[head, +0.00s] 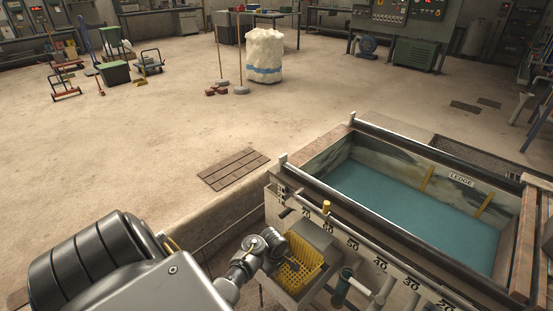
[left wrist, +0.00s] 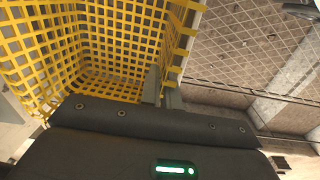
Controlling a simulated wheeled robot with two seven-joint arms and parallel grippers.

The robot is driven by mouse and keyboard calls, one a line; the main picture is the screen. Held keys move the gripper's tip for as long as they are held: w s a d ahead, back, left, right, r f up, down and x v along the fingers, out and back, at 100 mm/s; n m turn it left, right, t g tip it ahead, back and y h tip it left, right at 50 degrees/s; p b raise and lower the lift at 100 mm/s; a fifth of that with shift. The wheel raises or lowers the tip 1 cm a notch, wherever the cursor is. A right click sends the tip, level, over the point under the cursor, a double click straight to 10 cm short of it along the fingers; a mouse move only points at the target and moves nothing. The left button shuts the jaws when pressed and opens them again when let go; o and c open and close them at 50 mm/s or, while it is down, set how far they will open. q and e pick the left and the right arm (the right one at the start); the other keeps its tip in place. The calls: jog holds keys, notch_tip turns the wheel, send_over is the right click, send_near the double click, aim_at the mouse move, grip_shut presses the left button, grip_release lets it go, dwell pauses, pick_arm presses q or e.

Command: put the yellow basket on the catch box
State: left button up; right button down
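The yellow basket (head: 304,262) is an open mesh basket at the lower middle of the head view. It sits at or just over a light grey box (head: 318,236) on the tank's near side, which looks like the catch box. I cannot tell whether the two touch. My left gripper (head: 274,256) is at the basket's left side. In the left wrist view the basket (left wrist: 95,50) fills the upper left, its inside facing the camera. The gripper's narrow grey fingers (left wrist: 161,88) are close together on the basket's rim. My right gripper is out of view.
A large tank (head: 410,205) with blue-green water and a "LEDGE" label stands at right, with a numbered scale on its near side. A pipe (head: 342,287) stands right of the basket. A floor grate (head: 234,169) and open floor lie beyond; a white sack (head: 264,55) stands farther back.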

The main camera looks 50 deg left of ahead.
pick_arm(q)
jog(key=o, duration=0.5)
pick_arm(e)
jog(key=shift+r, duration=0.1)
